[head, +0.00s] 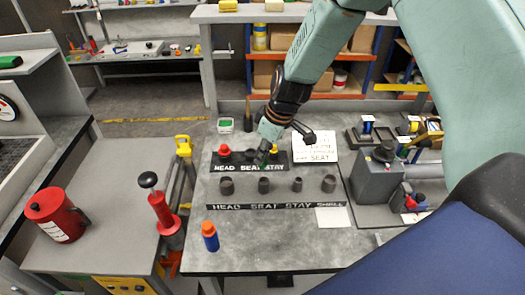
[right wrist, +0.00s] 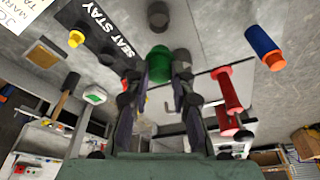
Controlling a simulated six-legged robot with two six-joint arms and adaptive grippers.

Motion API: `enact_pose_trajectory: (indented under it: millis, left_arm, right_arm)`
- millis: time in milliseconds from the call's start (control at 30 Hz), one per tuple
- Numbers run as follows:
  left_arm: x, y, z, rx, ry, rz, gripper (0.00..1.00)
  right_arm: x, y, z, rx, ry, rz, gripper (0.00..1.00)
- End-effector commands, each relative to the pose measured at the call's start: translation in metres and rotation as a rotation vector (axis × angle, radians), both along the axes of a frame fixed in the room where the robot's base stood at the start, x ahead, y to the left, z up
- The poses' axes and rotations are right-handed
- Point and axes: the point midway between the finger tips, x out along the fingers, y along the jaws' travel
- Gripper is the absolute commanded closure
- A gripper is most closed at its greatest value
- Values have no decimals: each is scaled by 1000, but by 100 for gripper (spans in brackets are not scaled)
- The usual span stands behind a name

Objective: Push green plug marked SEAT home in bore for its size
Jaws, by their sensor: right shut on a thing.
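The green plug (right wrist: 158,63) shows between the fingers of my right gripper (right wrist: 157,80) in the right wrist view. In the head view my right gripper (head: 268,150) is shut on it over the rear strip marked HEAD SEAT STAY (head: 225,168), and the plug is mostly hidden. Several dark grey upright cylinders stand in a row in front of it; the one above the SEAT label (head: 264,186) is nearest in line with the gripper. The front label strip reads HEAD, SEAT, STAY, SHELL. My left gripper is not in view.
A red plug (head: 224,150) and a yellow plug (head: 274,149) sit on the rear strip. A white sign (head: 315,147) stands behind the cylinders at right. A grey fixture (head: 375,180) is farther right. An orange and blue bottle (head: 210,236) stands at the front left.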

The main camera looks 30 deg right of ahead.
Motion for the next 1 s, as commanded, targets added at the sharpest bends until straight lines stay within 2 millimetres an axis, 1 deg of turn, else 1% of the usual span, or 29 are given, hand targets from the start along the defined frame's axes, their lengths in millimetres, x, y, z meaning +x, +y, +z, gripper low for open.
enact_pose_trajectory:
  millis: [33,500,667,1000]
  left_arm:
    - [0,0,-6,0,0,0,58]
    - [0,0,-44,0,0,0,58]
    - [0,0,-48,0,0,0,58]
    - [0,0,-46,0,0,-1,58]
  right_arm:
    - [-1,0,-6,1,1,-1,98]
    - [1,0,-44,1,2,-2,98]
    - [2,0,-48,1,2,-2,98]
    - [2,0,-47,1,1,-2,98]
